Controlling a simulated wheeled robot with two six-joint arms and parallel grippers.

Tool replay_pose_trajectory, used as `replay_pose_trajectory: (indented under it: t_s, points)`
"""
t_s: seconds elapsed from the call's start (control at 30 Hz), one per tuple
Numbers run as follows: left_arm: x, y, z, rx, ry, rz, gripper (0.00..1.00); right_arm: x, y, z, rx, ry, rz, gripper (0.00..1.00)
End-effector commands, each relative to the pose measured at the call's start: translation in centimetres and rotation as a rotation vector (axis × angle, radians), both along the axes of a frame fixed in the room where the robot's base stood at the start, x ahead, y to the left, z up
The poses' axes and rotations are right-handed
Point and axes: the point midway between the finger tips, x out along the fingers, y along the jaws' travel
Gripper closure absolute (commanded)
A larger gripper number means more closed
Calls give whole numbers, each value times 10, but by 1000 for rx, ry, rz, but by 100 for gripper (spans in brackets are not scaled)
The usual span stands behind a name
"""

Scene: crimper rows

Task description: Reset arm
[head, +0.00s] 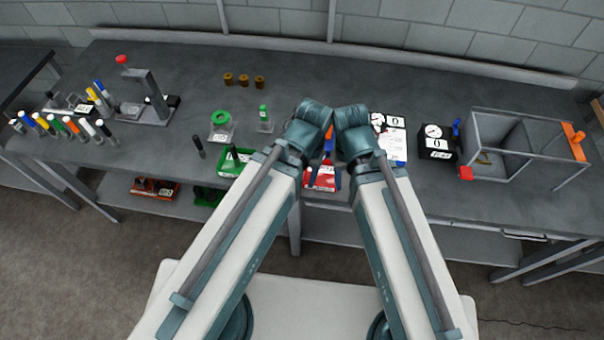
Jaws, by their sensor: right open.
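My two arms rise from the bottom of the head view, and their bent joints almost meet over the workbench (290,85). My left gripper is hidden behind the arms.
A green tray (229,168) lies left of my arms. A press with a red knob (150,98) and a row of coloured-capped tools stand at the left. A gauge box (437,145) and a grey frame box (520,143) stand at the right.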

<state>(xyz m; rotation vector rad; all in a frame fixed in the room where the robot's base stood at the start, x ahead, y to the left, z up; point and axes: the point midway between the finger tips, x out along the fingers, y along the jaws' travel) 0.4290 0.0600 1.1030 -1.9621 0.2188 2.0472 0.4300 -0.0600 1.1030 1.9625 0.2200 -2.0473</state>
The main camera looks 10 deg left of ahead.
Motion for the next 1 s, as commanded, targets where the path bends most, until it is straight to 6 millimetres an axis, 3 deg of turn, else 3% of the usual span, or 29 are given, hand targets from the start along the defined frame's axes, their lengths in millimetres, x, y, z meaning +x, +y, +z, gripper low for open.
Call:
replay_pose_trajectory:
  t_s: [0.37, 0.8, 1.0]
  points:
    - [0, 0, -8, 0, 0, -2, 43, 0, 0, -8, 0, 0, 1, 50]
    - [1, 0, -101, 2, 1, -12, 43, 0, 0, -101, -2, 1, 11, 50]
    - [1, 0, -102, 2, 1, -14, 43, 0, 0, -102, -3, 0, 13, 50]
